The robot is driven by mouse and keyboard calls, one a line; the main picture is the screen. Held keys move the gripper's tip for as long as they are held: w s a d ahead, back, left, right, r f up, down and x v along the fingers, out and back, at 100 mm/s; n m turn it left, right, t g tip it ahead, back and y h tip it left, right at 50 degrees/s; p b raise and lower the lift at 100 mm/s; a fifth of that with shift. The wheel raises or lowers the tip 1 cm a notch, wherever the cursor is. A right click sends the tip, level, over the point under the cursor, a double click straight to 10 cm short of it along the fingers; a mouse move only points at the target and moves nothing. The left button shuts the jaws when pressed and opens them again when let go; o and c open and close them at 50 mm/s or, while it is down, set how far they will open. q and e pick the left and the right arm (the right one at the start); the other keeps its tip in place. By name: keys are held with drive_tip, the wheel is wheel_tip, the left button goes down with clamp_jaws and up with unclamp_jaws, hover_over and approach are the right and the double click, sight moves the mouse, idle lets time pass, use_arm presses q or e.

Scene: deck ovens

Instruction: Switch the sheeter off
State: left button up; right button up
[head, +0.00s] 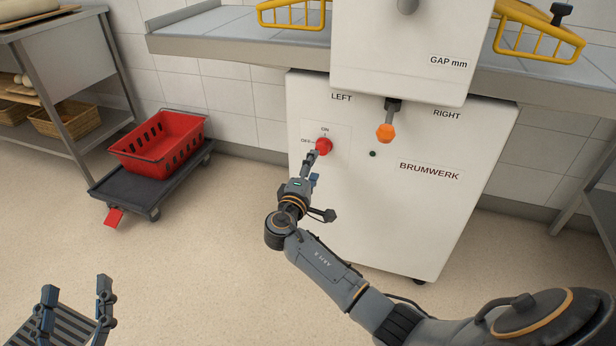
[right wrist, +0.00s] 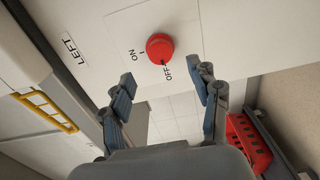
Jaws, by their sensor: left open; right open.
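The white sheeter (head: 400,215) stands against the wall, with a round red switch knob (head: 324,146) on its front between ON and OFF labels. In the right wrist view the knob (right wrist: 160,48) sits just beyond the fingertips, with a small dark mark on its edge on the OFF side; its exact setting is hard to tell. A small dark green lamp (head: 373,154) is right of it. My right gripper (head: 312,164) is open in front of the knob, its fingers (right wrist: 166,78) apart with nothing between them. My left gripper (head: 77,288) is open and empty, low over the floor.
An orange-tipped lever (head: 386,132) sticks out right of the knob. Yellow guards (head: 292,14) flank the sheeter's upper body above grey side tables. A red crate (head: 160,148) sits on a dark trolley (head: 128,190) at left. The floor before the sheeter is clear.

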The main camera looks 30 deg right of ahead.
drive_tip(key=v, duration=0.4)
idle(0.4)
